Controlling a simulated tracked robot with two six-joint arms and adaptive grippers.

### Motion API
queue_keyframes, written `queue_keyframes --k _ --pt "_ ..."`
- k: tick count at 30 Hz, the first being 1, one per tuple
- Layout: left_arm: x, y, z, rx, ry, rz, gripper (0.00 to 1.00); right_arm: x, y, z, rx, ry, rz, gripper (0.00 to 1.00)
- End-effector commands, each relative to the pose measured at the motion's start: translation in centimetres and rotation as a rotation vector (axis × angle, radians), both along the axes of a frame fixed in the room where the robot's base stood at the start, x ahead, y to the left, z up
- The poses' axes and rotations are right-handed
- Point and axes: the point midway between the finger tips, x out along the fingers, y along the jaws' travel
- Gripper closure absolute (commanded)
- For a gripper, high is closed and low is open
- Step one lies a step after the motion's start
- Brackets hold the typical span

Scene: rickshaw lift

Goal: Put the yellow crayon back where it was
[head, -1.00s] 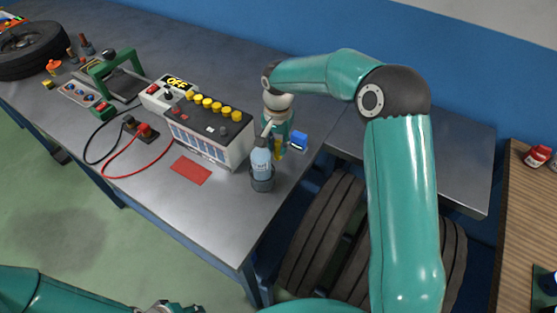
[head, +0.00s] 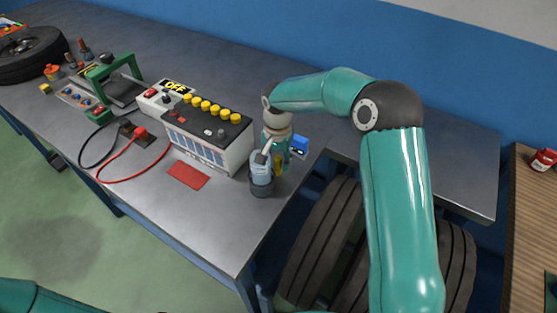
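A small upright yellow thing, which looks like the yellow crayon (head: 278,165), shows just right of a light blue bottle (head: 261,168) near the table's right end. My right gripper (head: 277,150) points down right at the yellow thing, behind the bottle. Its fingertips are mostly hidden, so I cannot tell whether they are shut on the crayon or only beside it.
A battery (head: 209,135) with yellow caps stands left of the bottle, with a red card (head: 187,175) in front. A small blue box (head: 299,146) sits right of my gripper. Cables and a tyre (head: 30,55) lie farther left. The front table top is clear.

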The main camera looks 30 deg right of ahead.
Motion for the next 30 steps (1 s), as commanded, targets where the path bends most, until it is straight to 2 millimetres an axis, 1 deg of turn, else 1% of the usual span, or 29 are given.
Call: queue_keyframes --k 9,13,17,24,27,30 --pt "0.0 0.0 0.1 0.000 0.000 0.000 0.60 0.0 0.0 0.1 0.000 0.000 0.000 0.51" --pt "0.0 0.0 0.7 0.000 0.000 0.000 0.60 0.0 0.0 1.0 0.000 -0.001 0.000 0.51" --pt "0.0 0.0 2.0 0.000 0.000 0.000 0.60 0.0 -0.1 3.0 -0.001 -0.002 -0.001 0.51" --pt "0.0 0.0 5.3 0.000 0.000 0.000 0.60 0.0 -0.1 8.1 0.001 -0.002 0.000 0.51" --pt "0.0 0.0 6.3 0.000 0.000 0.000 0.60 0.0 -0.1 9.9 0.001 -0.002 0.000 0.51" --pt "0.0 0.0 5.8 0.000 0.000 0.000 0.60 0.0 -0.1 10.7 0.000 -0.003 -0.001 0.51"
